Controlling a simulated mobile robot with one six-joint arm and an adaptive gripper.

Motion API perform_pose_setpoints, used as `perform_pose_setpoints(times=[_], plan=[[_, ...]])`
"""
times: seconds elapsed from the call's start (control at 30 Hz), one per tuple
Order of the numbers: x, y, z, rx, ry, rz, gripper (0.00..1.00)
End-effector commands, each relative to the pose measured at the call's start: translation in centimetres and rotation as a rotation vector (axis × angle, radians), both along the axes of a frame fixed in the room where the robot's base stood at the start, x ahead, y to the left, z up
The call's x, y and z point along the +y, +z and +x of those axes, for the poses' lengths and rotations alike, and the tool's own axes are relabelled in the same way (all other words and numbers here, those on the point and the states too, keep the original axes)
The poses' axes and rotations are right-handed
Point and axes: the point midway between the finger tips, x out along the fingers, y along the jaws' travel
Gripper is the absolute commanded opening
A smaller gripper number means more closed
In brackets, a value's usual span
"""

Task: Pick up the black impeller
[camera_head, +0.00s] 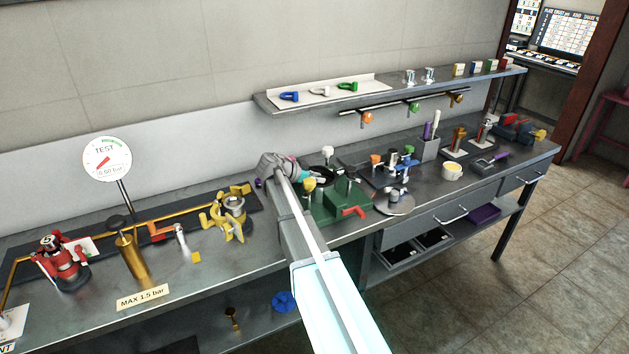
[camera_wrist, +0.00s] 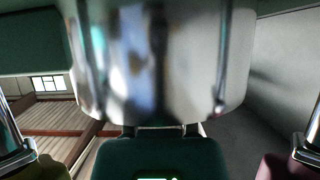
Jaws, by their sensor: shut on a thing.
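My gripper (camera_head: 304,173) reaches over the workbench from the front, low beside the green pump base. A dark, flat, rounded part, which looks like the black impeller (camera_head: 322,175), sits right at its fingertips, and the jaws are shut on it. The arm hides part of this spot. In the wrist view, parts of my gripper show at the left and right edges. A large blurred shiny metal cylinder (camera_wrist: 165,60) fills the middle there, and a dark green block (camera_wrist: 160,158) lies below it. The impeller cannot be made out in the wrist view.
The green base (camera_head: 335,205) with a red handle (camera_head: 354,212) stands just right of my arm. A round metal plate (camera_head: 393,204) lies further right. A yellow fitting (camera_head: 228,218) stands to the left. A shelf (camera_head: 400,92) with hooks overhangs the back.

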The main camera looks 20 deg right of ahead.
Motion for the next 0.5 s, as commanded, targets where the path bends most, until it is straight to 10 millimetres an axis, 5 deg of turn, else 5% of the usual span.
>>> perform_pose_setpoints(times=[0.5], plan=[[-0.1, 4.0, 0.0, 0.000, 0.000, -0.001, 0.00]])
